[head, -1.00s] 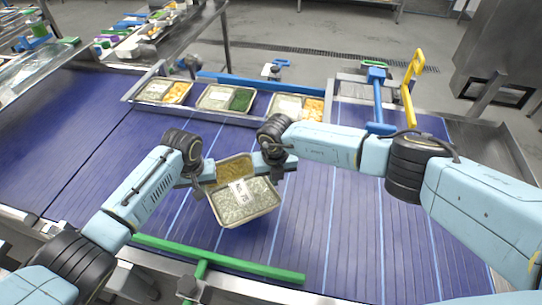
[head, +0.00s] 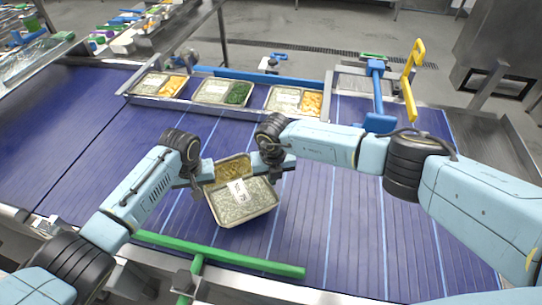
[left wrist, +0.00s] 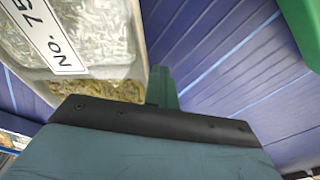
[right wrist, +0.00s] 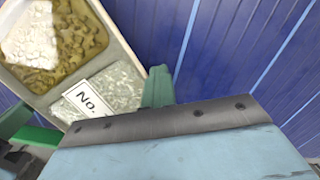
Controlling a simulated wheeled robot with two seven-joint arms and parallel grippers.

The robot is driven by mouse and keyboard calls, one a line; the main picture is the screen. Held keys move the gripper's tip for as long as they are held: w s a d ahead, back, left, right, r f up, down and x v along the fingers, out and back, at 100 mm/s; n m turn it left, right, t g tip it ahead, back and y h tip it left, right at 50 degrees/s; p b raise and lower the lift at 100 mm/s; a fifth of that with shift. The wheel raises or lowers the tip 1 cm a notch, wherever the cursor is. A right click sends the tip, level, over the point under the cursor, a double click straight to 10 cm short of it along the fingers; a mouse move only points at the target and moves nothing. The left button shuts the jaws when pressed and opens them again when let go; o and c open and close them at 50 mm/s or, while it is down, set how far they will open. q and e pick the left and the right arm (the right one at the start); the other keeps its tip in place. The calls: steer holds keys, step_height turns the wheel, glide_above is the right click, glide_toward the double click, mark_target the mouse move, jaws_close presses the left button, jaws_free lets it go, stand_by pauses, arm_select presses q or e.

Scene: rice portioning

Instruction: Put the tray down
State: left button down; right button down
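A metal tray (head: 244,203) with rice and a brownish food, bearing a white number label (head: 238,191), is between my two grippers over the blue conveyor. My left gripper (head: 203,176) is at its left side, and my right gripper (head: 262,164) is at its upper right side. In the left wrist view the tray's rim (left wrist: 141,50) lies against a green fingertip; in the right wrist view the rim (right wrist: 125,45) also meets a green fingertip. Both grippers look shut on the tray's edges. Whether the tray's underside touches the belt cannot be told.
Three filled trays stand in a row in a metal holder (head: 215,103) at the back of the belt. A green bar (head: 220,255) crosses the front edge. A blue bar and yellow handle (head: 411,80) stand at the back right. The belt right of the tray is clear.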

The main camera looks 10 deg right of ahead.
arm_select(q)
steer(key=shift+d+f, duration=0.25)
steer(key=shift+f, duration=0.1)
arm_select(e)
steer(key=shift+a+f, duration=0.3)
steer(key=shift+a, duration=0.05)
arm_select(q)
steer(key=c, duration=2.1)
jaws_free()
steer(key=shift+a+r, duration=0.1)
steer(key=shift+a, duration=0.45)
steer(key=shift+c, duration=0.2)
arm_select(e)
steer(key=shift+d, duration=0.6)
arm_select(q)
steer(key=o, duration=0.4)
steer(key=shift+a, duration=0.4)
arm_select(e)
steer(key=shift+d, duration=0.35)
steer(key=c, duration=1.7)
jaws_free()
steer(key=shift+d, duration=0.1)
